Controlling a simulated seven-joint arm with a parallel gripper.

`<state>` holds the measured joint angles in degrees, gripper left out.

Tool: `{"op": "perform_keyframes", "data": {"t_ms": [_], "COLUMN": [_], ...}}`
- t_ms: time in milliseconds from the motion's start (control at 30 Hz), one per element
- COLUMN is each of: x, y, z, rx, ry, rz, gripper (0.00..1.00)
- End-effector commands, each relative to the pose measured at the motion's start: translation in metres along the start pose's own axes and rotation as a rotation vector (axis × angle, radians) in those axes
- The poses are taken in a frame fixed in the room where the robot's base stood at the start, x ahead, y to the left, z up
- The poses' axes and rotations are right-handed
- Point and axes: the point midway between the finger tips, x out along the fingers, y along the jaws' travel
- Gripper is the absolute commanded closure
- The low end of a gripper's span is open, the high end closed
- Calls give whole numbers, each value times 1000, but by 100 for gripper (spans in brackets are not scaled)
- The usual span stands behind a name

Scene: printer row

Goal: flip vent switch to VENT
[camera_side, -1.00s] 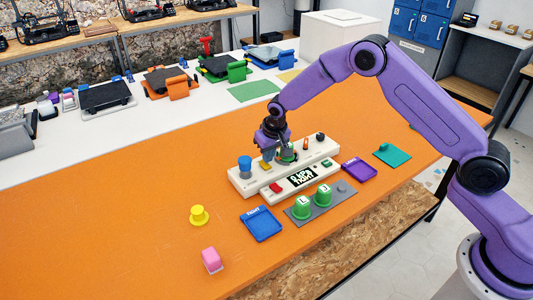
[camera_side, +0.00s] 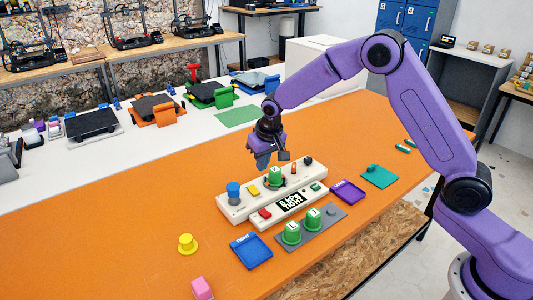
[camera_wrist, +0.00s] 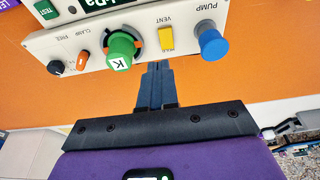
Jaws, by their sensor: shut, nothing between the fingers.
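The yellow vent switch (camera_side: 254,190) sits on the long white panel (camera_side: 234,212), between the blue pump knob (camera_side: 233,188) and a green K-marked piece (camera_side: 275,180). In the wrist view the yellow switch (camera_wrist: 166,38) shows below the word VENT; its other label is partly hidden. I cannot tell which way the switch is tipped. My gripper (camera_side: 263,165) is shut and empty, above and behind the panel's far edge, apart from the switch. In the wrist view its fingertips (camera_wrist: 157,66) lie just short of the panel edge, between the green piece and the switch.
A display (camera_side: 290,202) stands in front, with a red button (camera_side: 265,213). Nearby are a blue tray (camera_side: 251,251), purple tray (camera_side: 348,191), grey holder (camera_side: 320,225) with green pieces, yellow piece (camera_side: 187,243) and pink block (camera_side: 202,289). Orange table behind the panel is clear.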

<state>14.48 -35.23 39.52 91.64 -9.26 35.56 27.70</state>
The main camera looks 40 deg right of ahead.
Motion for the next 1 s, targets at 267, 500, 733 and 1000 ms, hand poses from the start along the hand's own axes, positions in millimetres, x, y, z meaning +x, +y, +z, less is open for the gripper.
{"op": "perform_keyframes", "data": {"t_ms": [267,500,733,1000], "x": [-37,-46,-45,-67], "y": [0,0,0,-12], "z": [8,10,10,39], "rx": [0,1,1,-95], "ry": [1,0,0,-18], "rz": [0,0,0,-17], "gripper": [100,100,100,100]}}
